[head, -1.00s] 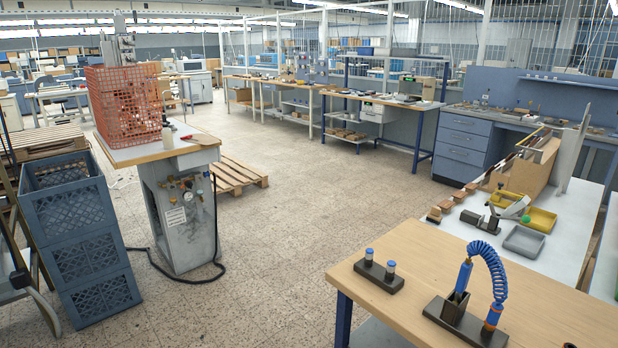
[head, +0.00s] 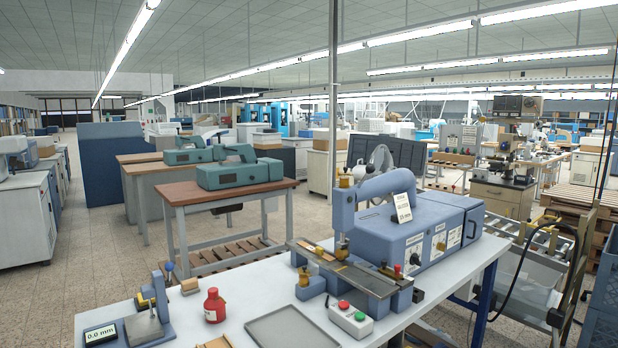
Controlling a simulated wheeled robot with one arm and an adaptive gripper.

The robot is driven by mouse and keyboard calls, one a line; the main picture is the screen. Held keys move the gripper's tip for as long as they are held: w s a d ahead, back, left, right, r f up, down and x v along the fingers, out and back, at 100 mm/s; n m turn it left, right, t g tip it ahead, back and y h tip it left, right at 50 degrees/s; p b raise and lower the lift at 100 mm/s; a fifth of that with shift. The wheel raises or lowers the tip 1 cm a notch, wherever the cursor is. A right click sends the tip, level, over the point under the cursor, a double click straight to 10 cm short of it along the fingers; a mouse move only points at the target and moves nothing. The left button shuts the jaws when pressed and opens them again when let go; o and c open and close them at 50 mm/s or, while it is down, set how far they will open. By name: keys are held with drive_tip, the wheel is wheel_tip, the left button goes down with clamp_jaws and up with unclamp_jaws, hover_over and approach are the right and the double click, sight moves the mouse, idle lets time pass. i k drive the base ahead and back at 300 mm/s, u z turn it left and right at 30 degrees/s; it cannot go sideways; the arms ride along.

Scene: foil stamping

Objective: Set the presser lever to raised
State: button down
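A blue-grey stamping machine (head: 405,235) with a curved arm and a vertical head stands on a white table (head: 255,295) right of centre. I cannot tell for certain which part is the presser lever. A small stand at the front left holds an upright rod with a blue knob (head: 169,266), beside a gauge display (head: 101,335) reading 0.0 mm. A red knob (head: 397,270) sits low by the machine's front. The positions of these parts are too small to judge. My gripper is not in view.
A thin pole rises behind the machine. Teal machines (head: 240,170) stand on tables behind. A roller conveyor (head: 533,239) is at right.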

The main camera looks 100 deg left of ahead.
sight(370, 169)
drive_tip(key=u, duration=3.4)
drive_tip(key=i, duration=1.65)
